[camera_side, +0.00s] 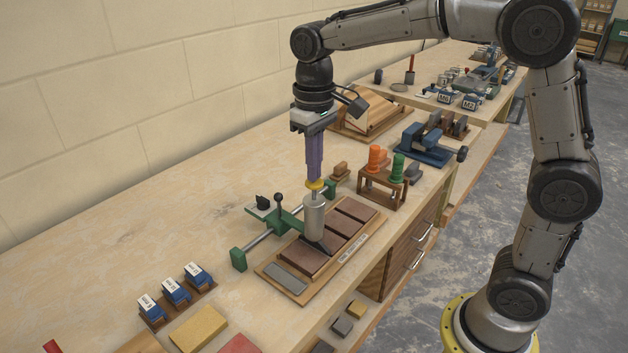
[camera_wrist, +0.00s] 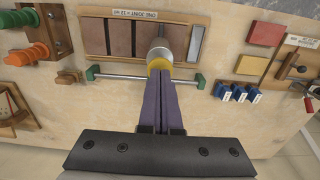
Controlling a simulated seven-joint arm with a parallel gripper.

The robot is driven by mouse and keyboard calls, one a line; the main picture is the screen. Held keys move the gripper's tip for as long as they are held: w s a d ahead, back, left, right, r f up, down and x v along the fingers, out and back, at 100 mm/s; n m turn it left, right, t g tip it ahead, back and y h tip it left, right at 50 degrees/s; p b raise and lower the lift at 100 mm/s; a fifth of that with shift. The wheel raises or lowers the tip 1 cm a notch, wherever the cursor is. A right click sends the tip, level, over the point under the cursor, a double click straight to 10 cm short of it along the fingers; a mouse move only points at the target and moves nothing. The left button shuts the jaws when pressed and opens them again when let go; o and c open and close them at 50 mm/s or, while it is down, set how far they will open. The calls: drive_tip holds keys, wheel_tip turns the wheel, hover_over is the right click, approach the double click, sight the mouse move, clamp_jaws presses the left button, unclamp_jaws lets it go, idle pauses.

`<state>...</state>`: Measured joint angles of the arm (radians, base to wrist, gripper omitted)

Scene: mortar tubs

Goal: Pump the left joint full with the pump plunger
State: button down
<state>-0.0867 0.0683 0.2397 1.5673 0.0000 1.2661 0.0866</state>
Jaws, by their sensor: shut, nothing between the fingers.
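The pump is a silver cylinder (camera_side: 314,216) with a yellow plunger (camera_side: 315,186) on top and a dark nozzle below. It stands upright over the tile board (camera_side: 265,270), its nozzle end near a gap between the brown tiles (camera_side: 303,257). My gripper (camera_side: 315,178) has purple fingers, shut and empty, pointing down at the plunger. The tips are at or just above it; I cannot tell whether they touch. In the wrist view the fingertips (camera_wrist: 161,72) overlap the yellow plunger (camera_wrist: 159,64). The joint under the nozzle is mostly hidden, so its fill cannot be seen.
A steel rail (camera_side: 258,240) with green ends and a black-knobbed lever (camera_side: 279,205) runs behind the board. A wooden stand (camera_side: 381,187) with orange and green pieces is to the right. Blue labelled blocks (camera_side: 175,291) stand front left. The back-left bench is clear.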

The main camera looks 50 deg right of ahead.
drive_tip(key=shift+f, duration=0.1)
drive_tip(key=shift+f, duration=0.75)
drive_tip(key=shift+r, duration=0.85)
wheel_tip(320, 180, up, 7)
idle(0.8)
